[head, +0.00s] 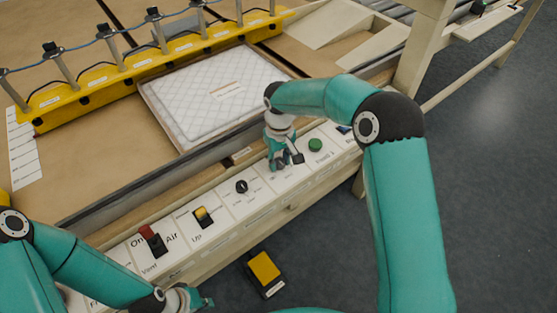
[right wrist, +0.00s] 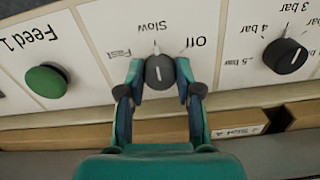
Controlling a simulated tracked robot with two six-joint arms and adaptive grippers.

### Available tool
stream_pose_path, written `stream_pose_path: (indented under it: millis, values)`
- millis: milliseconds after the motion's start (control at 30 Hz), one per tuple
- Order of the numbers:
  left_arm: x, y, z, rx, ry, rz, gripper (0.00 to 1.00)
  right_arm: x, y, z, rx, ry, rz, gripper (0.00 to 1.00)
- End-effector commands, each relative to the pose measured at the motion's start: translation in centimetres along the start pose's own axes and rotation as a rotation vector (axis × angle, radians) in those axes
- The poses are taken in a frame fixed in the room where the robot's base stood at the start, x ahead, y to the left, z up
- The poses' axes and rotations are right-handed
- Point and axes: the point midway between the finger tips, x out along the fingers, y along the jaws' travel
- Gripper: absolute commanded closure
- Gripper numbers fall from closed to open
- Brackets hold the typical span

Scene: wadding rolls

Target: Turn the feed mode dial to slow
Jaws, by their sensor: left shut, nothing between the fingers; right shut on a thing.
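The feed mode dial (right wrist: 159,72) is a dark round knob on the white panel, with labels Fast, Slow and Off around it, upside down in the right wrist view. Its white pointer line stands about upright in that view, toward the tick by Slow (right wrist: 150,27). My right gripper (right wrist: 160,84) is shut on the dial, one finger on each side. In the head view my right gripper (head: 284,163) covers the dial. My left gripper (head: 203,302) is shut and empty at the bottom edge of the head view, low in front of the panel.
A green Feed 1 button (right wrist: 47,81) is beside the dial, and a black pressure knob (right wrist: 285,56) is on its other side. A red Air switch (head: 152,240) and an Up switch (head: 203,217) are further left. A yellow pedal (head: 264,268) lies on the floor. A quilted pad (head: 205,95) lies behind.

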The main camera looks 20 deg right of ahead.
Motion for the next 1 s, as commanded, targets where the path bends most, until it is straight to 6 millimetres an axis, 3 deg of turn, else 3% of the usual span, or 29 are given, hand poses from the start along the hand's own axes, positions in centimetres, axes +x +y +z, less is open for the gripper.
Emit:
stream_pose_path:
  millis: [67, 100, 233, 667, 1000]
  values:
    - [0.0, 0.0, 0.0, 0.000, 0.000, 0.000, 1.00, -0.1, 0.0, -0.1, 0.001, 0.005, 0.000, 1.00]
    - [0.0, 0.0, 0.0, 0.000, 0.000, 0.000, 1.00, -0.1, 0.0, -0.1, 0.001, 0.005, 0.000, 0.61]
    - [0.0, 0.0, 0.0, 0.000, 0.000, 0.000, 1.00, -0.1, 0.0, -0.1, 0.001, 0.003, 0.000, 0.41]
    - [-0.1, 0.0, 0.0, 0.000, 0.000, 0.000, 1.00, -0.8, 0.0, -0.1, 0.001, 0.003, 0.001, 0.41]
    - [-0.1, 0.0, 0.0, 0.000, 0.000, 0.000, 1.00, -6.8, 0.0, -0.1, 0.002, 0.007, 0.000, 0.41]
